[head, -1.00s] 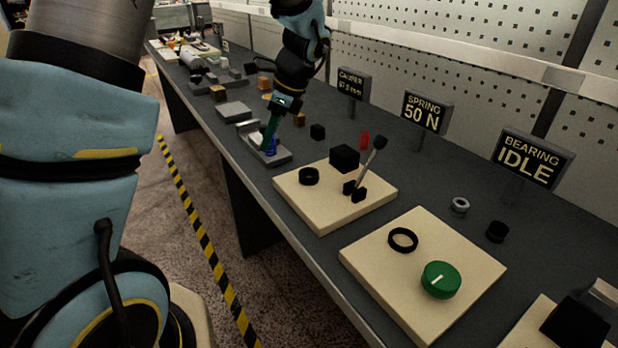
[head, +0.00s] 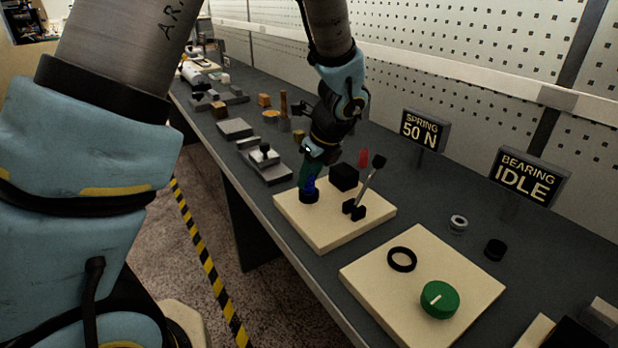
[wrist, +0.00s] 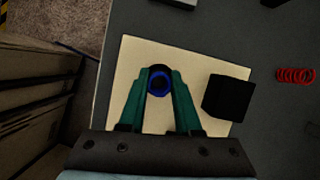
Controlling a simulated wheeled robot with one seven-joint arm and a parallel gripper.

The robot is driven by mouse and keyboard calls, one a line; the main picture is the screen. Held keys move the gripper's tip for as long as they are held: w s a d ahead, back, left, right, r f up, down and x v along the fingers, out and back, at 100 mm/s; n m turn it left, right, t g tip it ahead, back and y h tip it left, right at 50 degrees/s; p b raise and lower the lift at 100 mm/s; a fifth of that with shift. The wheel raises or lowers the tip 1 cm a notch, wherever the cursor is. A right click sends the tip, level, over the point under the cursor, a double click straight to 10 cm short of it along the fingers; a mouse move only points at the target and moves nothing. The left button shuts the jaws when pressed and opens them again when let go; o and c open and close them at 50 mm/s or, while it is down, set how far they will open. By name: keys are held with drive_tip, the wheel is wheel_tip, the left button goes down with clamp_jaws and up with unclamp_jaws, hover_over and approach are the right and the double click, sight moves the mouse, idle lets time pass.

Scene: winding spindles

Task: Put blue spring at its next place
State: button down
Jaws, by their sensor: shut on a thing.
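The blue spring (wrist: 159,85) is between the green fingers of my gripper (wrist: 160,83), seen end-on in the wrist view. In the head view the blue spring (head: 310,185) is upright, low over the black ring seat (head: 309,196) on the cream spring-test board (head: 290,218). The fingers are shut on it. The spring lines up with the seat; whether it touches the bottom cannot be told. The seat is largely hidden beneath the spring and fingers in the wrist view.
A black block (head: 344,176) and a lever (head: 369,183) stand on the same board, right of my gripper. A red spring (head: 364,157) stands behind. A second board (head: 370,268) holds a black ring and green knob. The sign (head: 424,130) reads SPRING 50 N.

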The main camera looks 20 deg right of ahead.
drive_tip(key=shift+f, duration=0.4)
drive_tip(key=shift+f, duration=0.1)
drive_tip(key=c, duration=0.6)
unclamp_jaws()
drive_tip(key=b+v, duration=0.1)
drive_tip(key=v, duration=1.1)
drive_tip(key=a+f+n+g+h, duration=0.1)
drive_tip(key=a+f+n, duration=0.2)
drive_tip(key=a+n, duration=1.2)
drive_tip(key=a+f+n+g, duration=0.1)
drive_tip(key=a+f+n, duration=0.2)
drive_tip(key=a+n, duration=1.3)
drive_tip(key=shift+w+a+g+h, duration=0.3)
drive_tip(key=shift+a+g+h, duration=0.1)
